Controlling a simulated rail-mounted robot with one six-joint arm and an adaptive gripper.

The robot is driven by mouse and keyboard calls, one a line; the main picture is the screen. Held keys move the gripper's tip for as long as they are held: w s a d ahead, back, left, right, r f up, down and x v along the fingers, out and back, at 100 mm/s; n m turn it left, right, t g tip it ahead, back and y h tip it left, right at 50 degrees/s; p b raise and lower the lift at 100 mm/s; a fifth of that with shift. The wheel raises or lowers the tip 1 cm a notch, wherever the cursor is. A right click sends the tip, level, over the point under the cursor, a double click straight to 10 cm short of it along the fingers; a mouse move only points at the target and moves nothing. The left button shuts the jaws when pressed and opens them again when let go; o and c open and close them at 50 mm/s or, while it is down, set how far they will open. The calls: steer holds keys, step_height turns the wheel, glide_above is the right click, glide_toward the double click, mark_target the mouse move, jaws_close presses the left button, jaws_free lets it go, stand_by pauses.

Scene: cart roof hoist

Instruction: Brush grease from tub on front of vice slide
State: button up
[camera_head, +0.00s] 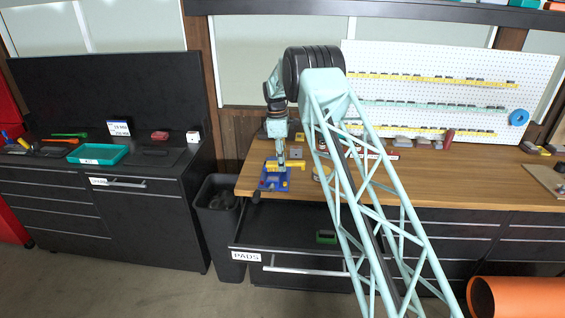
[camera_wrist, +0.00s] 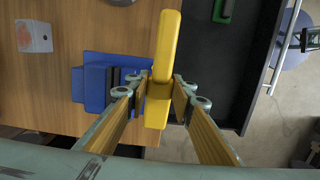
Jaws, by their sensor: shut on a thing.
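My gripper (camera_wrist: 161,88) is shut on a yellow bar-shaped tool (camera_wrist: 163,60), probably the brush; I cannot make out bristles. The yellow tool also shows in the head view (camera_head: 292,165), across the top of the blue vice. The blue vice (camera_wrist: 98,82) stands at the front left edge of the wooden bench, also in the head view (camera_head: 270,184). The tool is above its right side in the wrist view; I cannot tell whether they touch. A small round tub (camera_head: 322,173) stands right of the vice, partly behind my arm.
An open black drawer (camera_head: 290,236) labelled PADS juts out below the bench edge, with a green block (camera_head: 326,237) in it. A pale box (camera_wrist: 34,36) stands on the bench (camera_head: 470,178). A dark bin (camera_head: 216,213) stands left of the drawer. The bench middle is mostly clear.

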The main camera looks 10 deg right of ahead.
steer(key=shift+f+b, duration=0.5)
steer(key=shift+f, duration=1.4)
steer(key=shift+f, duration=0.45)
stand_by(0.7)
steer(key=shift+s+d+b, duration=0.2)
steer(key=shift+d, duration=0.35)
steer(key=shift+s+d+b, duration=0.15)
steer(key=shift+d+b, duration=0.05)
steer(key=shift+d, duration=0.35)
steer(key=shift+w+a, duration=0.2)
steer(key=shift+a, duration=0.35)
steer(key=shift+w+a, duration=0.2)
steer(key=shift+a, duration=0.35)
stand_by(0.6)
steer(key=shift+s+d, duration=0.2)
steer(key=shift+d, duration=0.35)
steer(key=shift+s+d, duration=0.2)
steer(key=shift+d, duration=0.35)
stand_by(0.3)
steer(key=shift+w+a, duration=0.15)
steer(key=shift+a, duration=0.3)
stand_by(0.3)
